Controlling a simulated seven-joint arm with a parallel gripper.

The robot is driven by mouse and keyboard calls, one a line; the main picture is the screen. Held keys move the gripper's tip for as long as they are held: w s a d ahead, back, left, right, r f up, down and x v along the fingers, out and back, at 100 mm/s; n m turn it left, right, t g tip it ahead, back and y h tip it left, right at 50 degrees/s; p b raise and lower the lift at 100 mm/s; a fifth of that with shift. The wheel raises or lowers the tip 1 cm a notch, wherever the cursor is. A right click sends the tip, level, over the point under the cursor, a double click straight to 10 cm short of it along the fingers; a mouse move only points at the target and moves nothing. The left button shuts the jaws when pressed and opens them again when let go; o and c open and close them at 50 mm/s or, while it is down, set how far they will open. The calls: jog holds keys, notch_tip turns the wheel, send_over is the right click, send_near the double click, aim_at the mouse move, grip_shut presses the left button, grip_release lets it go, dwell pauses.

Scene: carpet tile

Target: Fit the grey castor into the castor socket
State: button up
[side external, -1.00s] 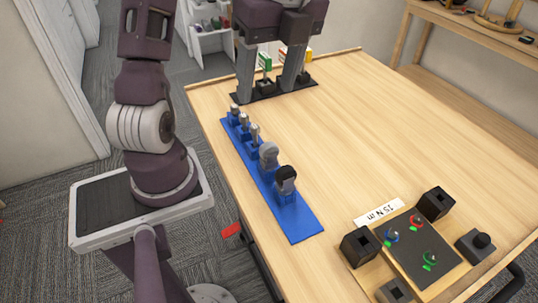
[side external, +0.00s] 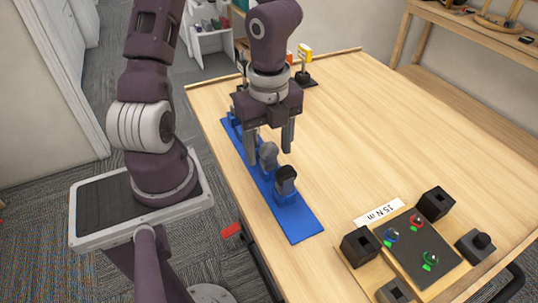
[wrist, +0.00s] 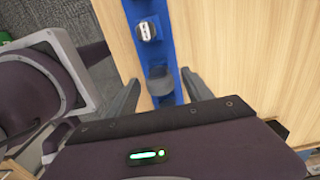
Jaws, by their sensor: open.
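The grey castor (side external: 268,157) stands upright on a blue strip (side external: 304,226) on the table. My gripper (side external: 269,154) is open above the strip, its fingers on either side of the castor's line. In the wrist view the castor (wrist: 160,82) shows between the two spread fingers (wrist: 158,98); whether they touch it I cannot tell. Dark square sockets stand at the front right: one at the left (side external: 360,246), one at the back (side external: 436,203) and one at the front (side external: 394,291). Which is the castor socket I cannot tell.
A black-topped castor (side external: 286,182) stands close in front on the strip. A board with coloured rings (side external: 424,243), a knobbed block (side external: 475,246) and a "15 N m" label (side external: 379,212) lie front right. The table's middle is clear.

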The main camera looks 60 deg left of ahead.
notch_tip(320, 180, down, 2)
jog(key=shift+f, duration=0.1)
grip_shut()
notch_tip(320, 180, up, 10)
jog(key=shift+w+d+f, duration=0.1)
jog(key=shift+d+f, duration=0.05)
jog(key=shift+f, duration=0.05)
jog(key=w+d+f+n, duration=0.2)
jog(key=w+d+n, duration=0.4)
jog(key=w, duration=0.4)
jog(key=w+d+f+n, duration=0.3)
jog(key=w+d, duration=0.5)
jog(key=w, duration=0.1)
jog(key=w+d+r, duration=0.5)
jog(key=d+r, duration=0.2)
jog(key=d, duration=0.1)
jog(key=shift+w+d, duration=0.35)
jog(key=shift+d, duration=0.05)
